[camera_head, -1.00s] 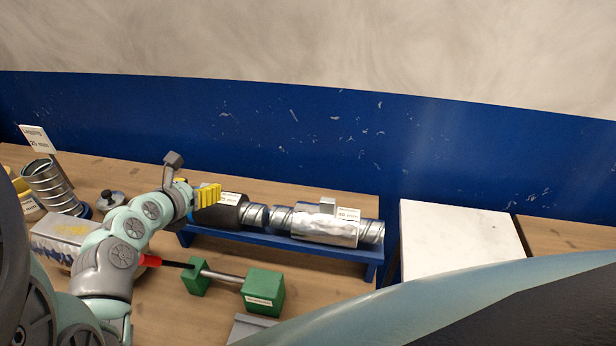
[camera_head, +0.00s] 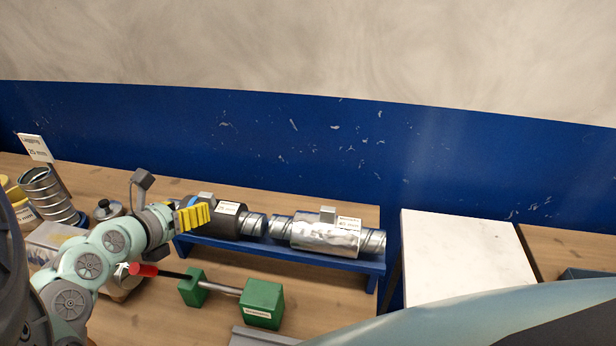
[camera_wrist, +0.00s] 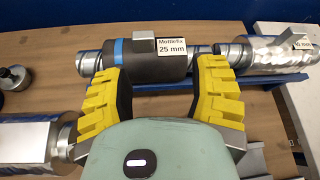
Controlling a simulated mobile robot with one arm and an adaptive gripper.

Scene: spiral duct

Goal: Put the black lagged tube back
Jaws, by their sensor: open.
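The black lagged tube (camera_head: 226,219) lies on the left part of a low blue rack (camera_head: 300,252), its bare spiral metal end pointing right. In the wrist view the black lagged tube (camera_wrist: 147,64) has a blue band near its left end and a label reading 25 mm. My gripper (camera_head: 196,214) is at the tube's left side in the head view. In the wrist view my gripper (camera_wrist: 165,85) has its yellow ribbed fingers spread apart, with the tube beyond the tips. Nothing is between the fingers.
A foil-wrapped tube (camera_head: 325,236) lies on the rack's right part. A green block stand (camera_head: 262,304) with a metal rod is in front. A spiral duct (camera_head: 48,196) stands at the left by a sign. A white slab (camera_head: 462,250) lies right of the rack.

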